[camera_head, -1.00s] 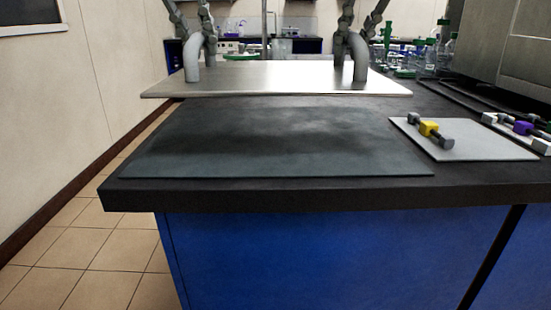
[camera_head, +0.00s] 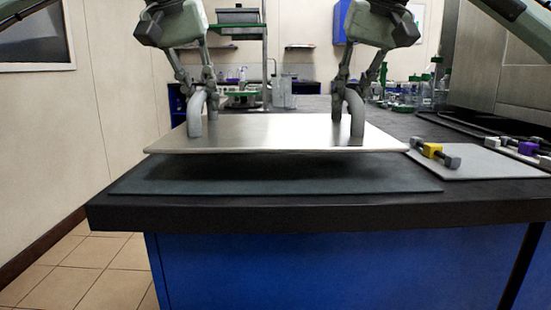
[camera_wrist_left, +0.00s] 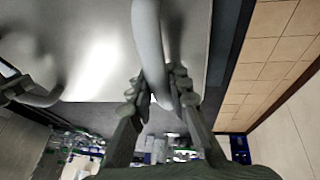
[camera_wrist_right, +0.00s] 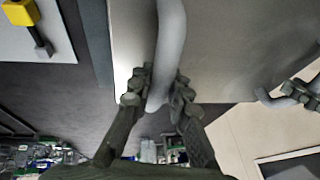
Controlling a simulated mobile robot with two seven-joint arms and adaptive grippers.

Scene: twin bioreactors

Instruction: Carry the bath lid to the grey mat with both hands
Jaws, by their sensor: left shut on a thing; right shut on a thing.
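The bath lid (camera_head: 275,132) is a flat, shiny metal plate with two grey arched handles. It hangs level a little above the grey mat (camera_head: 300,188), with a dark shadow on the mat beneath it. My left gripper (camera_head: 198,88) is shut on the left handle (camera_head: 195,115), also seen in the left wrist view (camera_wrist_left: 150,45). My right gripper (camera_head: 346,88) is shut on the right handle (camera_head: 357,112), also seen in the right wrist view (camera_wrist_right: 170,40). The lid hides the mat's rear part; the mat's front strip and side edges show.
A light grey pad (camera_head: 490,162) with a yellow-and-grey clamp-like piece (camera_head: 435,153) lies just right of the lid. A purple-marked piece (camera_head: 527,148) lies beyond it. Bottles (camera_head: 425,90) stand at the back right. The black bench's front edge (camera_head: 330,215) is close to the mat.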

